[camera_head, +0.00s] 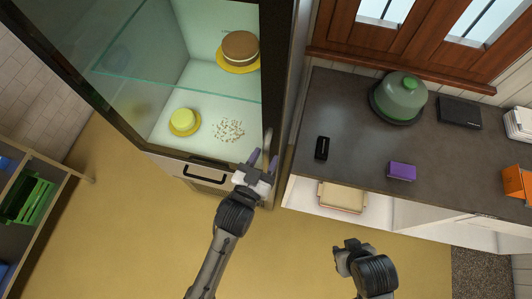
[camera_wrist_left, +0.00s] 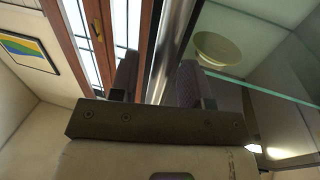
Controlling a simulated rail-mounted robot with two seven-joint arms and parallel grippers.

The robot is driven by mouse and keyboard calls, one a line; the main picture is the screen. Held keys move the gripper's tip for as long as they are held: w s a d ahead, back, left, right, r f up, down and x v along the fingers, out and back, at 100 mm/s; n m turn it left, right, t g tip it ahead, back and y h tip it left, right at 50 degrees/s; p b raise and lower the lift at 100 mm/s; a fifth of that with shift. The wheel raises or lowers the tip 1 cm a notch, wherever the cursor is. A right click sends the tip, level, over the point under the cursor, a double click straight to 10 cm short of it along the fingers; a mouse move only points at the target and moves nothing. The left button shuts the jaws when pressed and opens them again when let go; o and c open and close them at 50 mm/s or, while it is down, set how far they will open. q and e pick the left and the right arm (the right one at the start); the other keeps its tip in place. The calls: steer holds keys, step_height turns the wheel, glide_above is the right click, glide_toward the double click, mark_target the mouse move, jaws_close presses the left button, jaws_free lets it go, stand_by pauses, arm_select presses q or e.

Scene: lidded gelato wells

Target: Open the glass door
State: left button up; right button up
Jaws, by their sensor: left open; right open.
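The glass door (camera_head: 215,90) fronts a tall dark-framed display cabinet and looks shut. Its upright metal handle (camera_head: 267,143) is near the right edge of the front. My left gripper (camera_head: 262,160) is open at this handle, with a finger on either side. In the left wrist view, the handle bar (camera_wrist_left: 176,45) runs up between the two fingers of my left gripper (camera_wrist_left: 158,82). I cannot tell whether either finger touches it. My right gripper (camera_head: 347,247) is open and empty, low in front of the counter, away from the door.
A drawer with a black handle (camera_head: 205,175) is below. The dark counter (camera_head: 345,110) stands right, carrying a green-grey dome (camera_head: 402,98) and purple box (camera_head: 402,171). The yellow floor (camera_head: 120,210) is clear.

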arm_select(q)
steer(key=shift+w+d, duration=0.2)
steer(key=shift+w, duration=0.25)
jaws_close()
stand_by(0.4)
